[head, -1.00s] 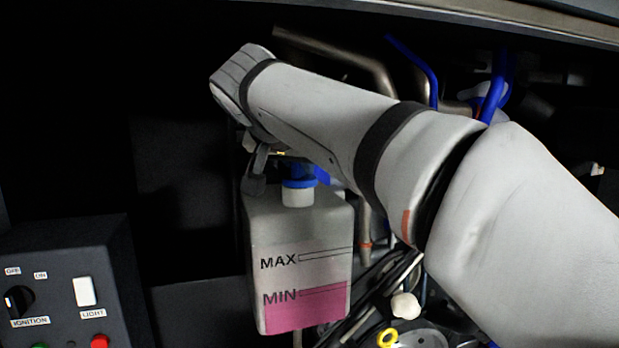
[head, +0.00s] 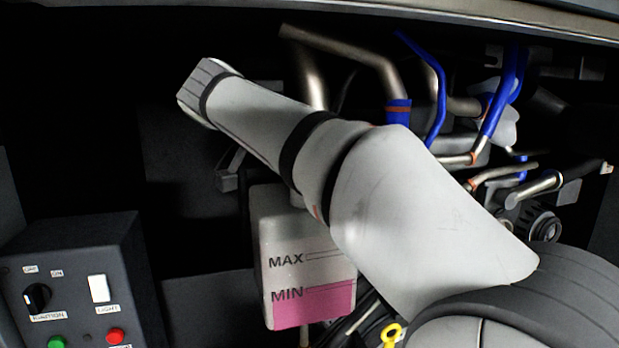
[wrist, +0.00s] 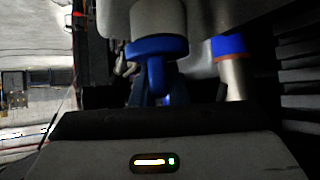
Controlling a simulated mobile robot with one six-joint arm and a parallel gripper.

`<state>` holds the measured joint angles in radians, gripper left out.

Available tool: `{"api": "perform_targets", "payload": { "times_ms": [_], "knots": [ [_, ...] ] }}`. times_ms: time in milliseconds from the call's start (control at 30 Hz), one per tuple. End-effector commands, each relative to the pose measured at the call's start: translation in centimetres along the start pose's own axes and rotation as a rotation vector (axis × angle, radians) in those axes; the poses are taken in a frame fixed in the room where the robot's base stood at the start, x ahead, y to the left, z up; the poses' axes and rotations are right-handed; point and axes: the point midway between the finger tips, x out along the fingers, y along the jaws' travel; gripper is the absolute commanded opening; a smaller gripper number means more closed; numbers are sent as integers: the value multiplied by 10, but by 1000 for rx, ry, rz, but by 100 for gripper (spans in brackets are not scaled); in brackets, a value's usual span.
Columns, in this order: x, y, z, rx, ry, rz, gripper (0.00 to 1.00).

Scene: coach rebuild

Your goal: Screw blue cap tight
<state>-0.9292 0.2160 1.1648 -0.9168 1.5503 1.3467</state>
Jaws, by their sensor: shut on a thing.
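The white tank (head: 308,262), marked MAX and MIN and holding pink liquid, stands upright in the middle of the head view. Its neck and cap are hidden there behind my arm. In the wrist view the blue cap (wrist: 157,48) sits on the pale neck (wrist: 158,17), near the top of the picture. Blue parts stick out from the cap toward the camera. My gripper (wrist: 156,86) is shut on the blue cap; its fingertips are dark and hard to make out. In the head view my forearm covers most of the gripper.
Metal pipes and blue hoses (head: 490,95) fill the right behind my arm. A control box (head: 75,285) with switches stands at the lower left. A yellow ring handle (head: 391,334) is below the tank's right side. A panel edge runs along the top.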

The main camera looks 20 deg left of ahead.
Motion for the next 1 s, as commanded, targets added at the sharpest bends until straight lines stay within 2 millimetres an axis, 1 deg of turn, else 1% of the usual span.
{"api": "perform_targets", "payload": {
  "times_ms": [400, 1000],
  "knots": [
    [-2, -1, 0, 106, 0, 155, 0],
    [-4, -2, -1, 247, 6, 341, 0]
  ]
}}
